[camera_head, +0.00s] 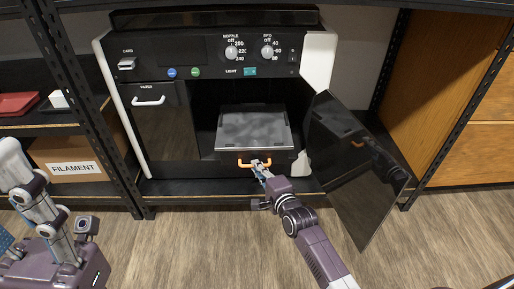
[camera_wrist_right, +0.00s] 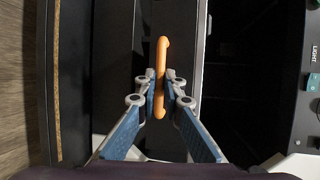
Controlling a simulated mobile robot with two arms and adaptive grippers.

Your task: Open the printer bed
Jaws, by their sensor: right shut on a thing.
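The printer (camera_head: 206,78) stands on a low black shelf with its dark door (camera_head: 350,175) swung open to the right. Inside the opening is the grey printer bed (camera_head: 252,132), with an orange handle (camera_head: 246,165) on its black front. My right gripper (camera_head: 261,166) is at the front of the bed, shut on the handle. In the right wrist view the orange handle (camera_wrist_right: 161,62) runs between the two fingertips of the right gripper (camera_wrist_right: 160,88). My left arm shows at the left edge of the head view, but its gripper cannot be made out.
The filter door (camera_head: 163,125) left of the bed is closed, with a white handle. A filament box (camera_head: 75,168) and a red tray (camera_head: 17,103) sit on the left shelves. Wooden drawers (camera_head: 480,110) stand at the right. The floor in front is open.

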